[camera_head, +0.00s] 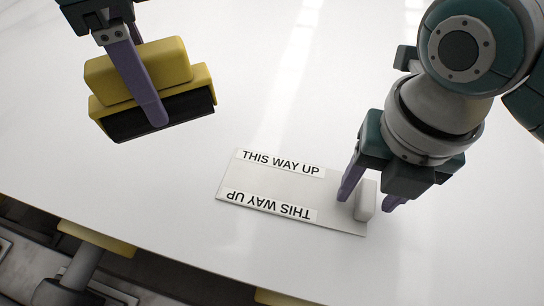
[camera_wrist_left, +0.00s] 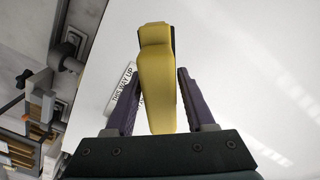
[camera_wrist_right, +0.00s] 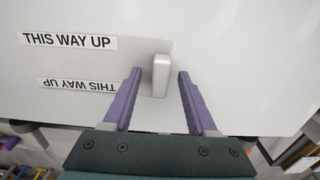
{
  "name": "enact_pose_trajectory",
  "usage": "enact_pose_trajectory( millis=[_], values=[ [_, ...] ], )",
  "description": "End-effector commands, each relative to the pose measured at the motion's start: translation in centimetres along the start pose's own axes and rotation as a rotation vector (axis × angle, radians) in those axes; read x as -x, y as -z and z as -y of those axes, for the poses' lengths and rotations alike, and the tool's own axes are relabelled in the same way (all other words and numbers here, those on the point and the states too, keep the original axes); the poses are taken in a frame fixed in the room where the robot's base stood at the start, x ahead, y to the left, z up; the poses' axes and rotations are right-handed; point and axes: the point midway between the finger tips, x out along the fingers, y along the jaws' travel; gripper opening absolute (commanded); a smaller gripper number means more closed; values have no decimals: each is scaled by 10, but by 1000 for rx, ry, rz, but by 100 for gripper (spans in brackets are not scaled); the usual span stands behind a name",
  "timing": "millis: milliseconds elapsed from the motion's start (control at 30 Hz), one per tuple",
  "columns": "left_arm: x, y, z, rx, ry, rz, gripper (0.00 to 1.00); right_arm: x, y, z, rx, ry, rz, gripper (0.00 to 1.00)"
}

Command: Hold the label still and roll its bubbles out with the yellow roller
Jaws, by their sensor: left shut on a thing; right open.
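The label (camera_head: 262,183) is a thin pale grey rectangle on the white slab (camera_head: 300,90), with two "THIS WAY UP" strips, one of them upside down. A small white upright block (camera_head: 365,200) stands at its right end. My right gripper (camera_wrist_right: 159,76) is open, its purple fingers on either side of the block and apart from it in the right wrist view. The yellow roller (camera_head: 140,68), with a dark lower part, is held above the slab, left of and beyond the label. My left gripper (camera_wrist_left: 159,76) is shut on it; one finger shows in front of it in the head view.
The slab's front edge (camera_head: 120,243) runs diagonally below the label, with darker floor and equipment beneath. The slab is clear between the roller and the label and beyond them. In the left wrist view, shelving (camera_wrist_left: 38,105) stands past the edge.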

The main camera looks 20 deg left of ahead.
Motion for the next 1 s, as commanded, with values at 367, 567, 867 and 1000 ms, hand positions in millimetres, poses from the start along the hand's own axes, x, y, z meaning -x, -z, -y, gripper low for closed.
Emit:
enact_pose_trajectory(
  millis=[367, 567, 867, 1000],
  values=[
    [0, 0, 0, 0, 1, -1, 0, 75, -2, 0, 1, -2, 7, 58],
    [0, 0, 0, 0, 1, -1, 0, 107, -1, 0, 1, -1, 3, 58],
    [0, 0, 0, 0, 1, -1, 0, 117, 0, 0, -1, 1, -1, 58],
    [0, 0, 0, 0, 1, -1, 0, 117, 0, 0, -1, 1, 0, 58]
  ],
)
